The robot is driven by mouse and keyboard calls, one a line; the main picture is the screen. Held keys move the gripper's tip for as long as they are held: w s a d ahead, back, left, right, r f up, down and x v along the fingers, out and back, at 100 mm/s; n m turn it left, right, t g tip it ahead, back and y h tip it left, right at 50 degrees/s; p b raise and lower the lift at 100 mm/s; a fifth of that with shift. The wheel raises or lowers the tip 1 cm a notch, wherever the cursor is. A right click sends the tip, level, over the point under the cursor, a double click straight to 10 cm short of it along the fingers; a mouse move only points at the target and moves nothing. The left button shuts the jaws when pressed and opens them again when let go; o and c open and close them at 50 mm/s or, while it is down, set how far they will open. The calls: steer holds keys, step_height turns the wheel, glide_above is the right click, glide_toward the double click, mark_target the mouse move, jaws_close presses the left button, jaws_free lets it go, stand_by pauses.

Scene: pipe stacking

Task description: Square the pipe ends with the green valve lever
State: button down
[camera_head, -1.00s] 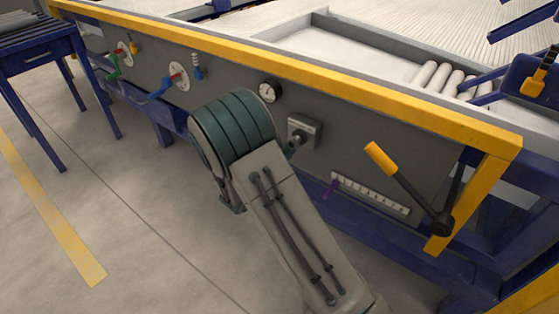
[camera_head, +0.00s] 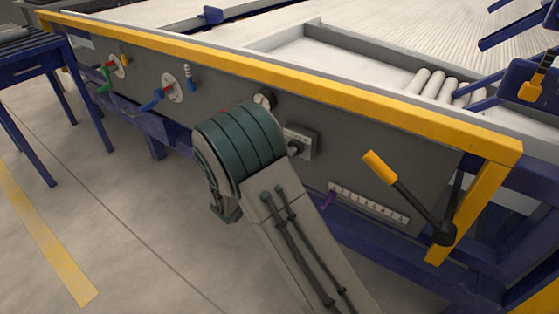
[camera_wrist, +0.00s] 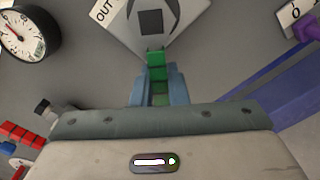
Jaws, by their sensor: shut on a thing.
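A green valve lever (camera_head: 106,72) shows on a red and white disc at the far left of the grey panel (camera_head: 365,140) in the head view, well away from my arm. In the wrist view my gripper (camera_wrist: 157,84) has its blue fingers shut around a segmented green piece (camera_wrist: 157,57). This piece meets a pale grey plate with a dark square (camera_wrist: 151,23), beside an "OUT" label. In the head view my arm hides my fingers and most of this spot, near the grey box (camera_head: 300,142). No pipe ends are clearly seen at the gripper.
A dial gauge (camera_wrist: 24,33) is close on the left in the wrist view, with red blocks (camera_wrist: 20,133) below it. A purple slider (camera_head: 328,200) and a yellow-handled lever (camera_head: 380,166) are to the right. Pale pipes (camera_head: 436,84) lie behind the yellow rail (camera_head: 300,82).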

steer(key=c, duration=1.4)
jaws_free()
steer(key=shift+a, duration=0.15)
steer(key=shift+c, duration=0.2)
steer(key=shift+s, duration=0.1)
steer(key=p+v, duration=0.4)
steer(key=v, duration=0.9)
steer(key=shift+s+a, duration=0.2)
steer(key=shift+s, duration=0.05)
